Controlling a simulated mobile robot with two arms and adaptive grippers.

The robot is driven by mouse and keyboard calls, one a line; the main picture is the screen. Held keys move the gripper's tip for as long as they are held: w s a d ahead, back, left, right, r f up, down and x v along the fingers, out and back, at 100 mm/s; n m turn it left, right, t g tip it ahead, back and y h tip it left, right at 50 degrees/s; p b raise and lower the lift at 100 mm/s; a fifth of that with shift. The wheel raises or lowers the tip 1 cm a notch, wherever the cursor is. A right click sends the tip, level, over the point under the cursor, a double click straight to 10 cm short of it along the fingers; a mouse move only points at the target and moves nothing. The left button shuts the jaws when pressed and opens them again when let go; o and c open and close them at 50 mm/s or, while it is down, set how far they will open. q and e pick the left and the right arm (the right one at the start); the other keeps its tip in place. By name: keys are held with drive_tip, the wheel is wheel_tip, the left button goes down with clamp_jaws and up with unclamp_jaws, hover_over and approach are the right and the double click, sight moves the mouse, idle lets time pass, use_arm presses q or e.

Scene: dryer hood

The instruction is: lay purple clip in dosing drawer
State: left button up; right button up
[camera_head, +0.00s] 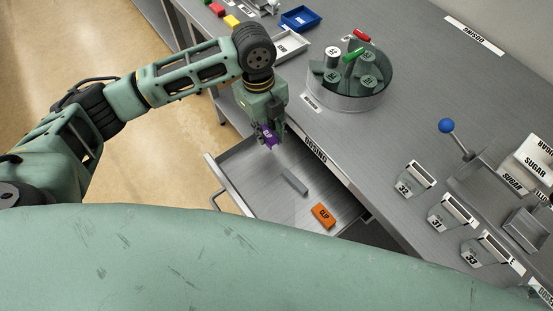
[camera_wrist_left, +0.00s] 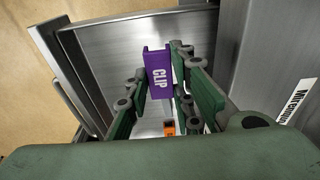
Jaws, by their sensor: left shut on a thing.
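My left gripper (camera_head: 270,136) is shut on the purple clip (camera_head: 266,133), which is lettered CLIP. In the left wrist view the purple clip (camera_wrist_left: 158,72) sits between the green fingers. The gripper holds it above the far left part of the open dosing drawer (camera_head: 236,167), a grey metal drawer under the bench edge. An orange clip (camera_head: 323,215) lies in the drawer near its right end. A grey bar (camera_head: 294,182) lies near the drawer's middle. My right gripper is not in view.
A blue-knobbed lever (camera_head: 446,126), numbered holders (camera_head: 414,181) and sugar boxes (camera_head: 533,157) stand at the right. Bare drawer floor lies left of the grey bar.

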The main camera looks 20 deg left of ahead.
sight(267, 134)
use_arm(q)
wheel_tip(267, 134, down, 4)
drive_tip(key=shift+r, duration=0.15)
drive_tip(key=shift+f, duration=1.9)
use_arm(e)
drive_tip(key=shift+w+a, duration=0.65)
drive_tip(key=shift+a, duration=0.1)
use_arm(q)
drive_tip(key=shift+f, duration=0.1)
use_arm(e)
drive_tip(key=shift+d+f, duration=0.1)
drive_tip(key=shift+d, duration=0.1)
use_arm(q)
drive_tip(key=o, duration=0.8)
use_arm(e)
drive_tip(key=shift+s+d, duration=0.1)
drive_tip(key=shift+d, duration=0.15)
use_arm(q)
drive_tip(key=r, duration=0.7)
drive_tip(key=a+r, duration=0.1)
drive_tip(key=r, duration=0.3)
drive_tip(key=shift+w+r, duration=0.2)
drive_tip(key=shift+w, duration=0.2)
drive_tip(key=shift+r, duration=0.45)
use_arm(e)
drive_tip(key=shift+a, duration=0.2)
